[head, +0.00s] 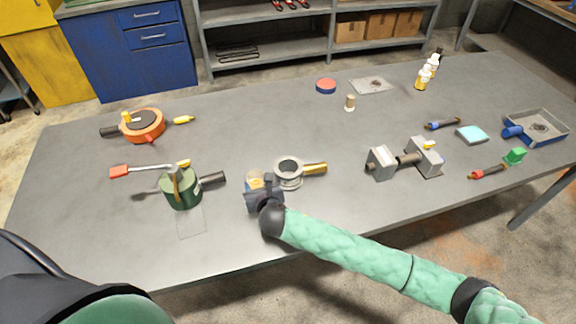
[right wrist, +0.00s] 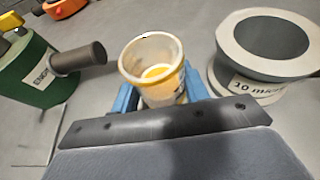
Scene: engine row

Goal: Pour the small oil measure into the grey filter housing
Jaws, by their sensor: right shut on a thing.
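The small oil measure (right wrist: 152,62) is a clear cup with yellow oil in it, upright in the right wrist view. It also shows in the head view (head: 255,179), partly hidden by my gripper. My right gripper (head: 262,188) is shut on the measure, with its blue fingers (right wrist: 160,92) on either side of the cup. The grey filter housing (head: 289,171) is an open round ring just right of the measure. In the right wrist view the housing (right wrist: 262,50) carries a label that is partly cut off. My left gripper is not in view.
A green labelled canister (head: 182,190) with a dark spout stands to the left. A grey metal part (head: 405,160) stands further right. The table's middle back is mostly clear.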

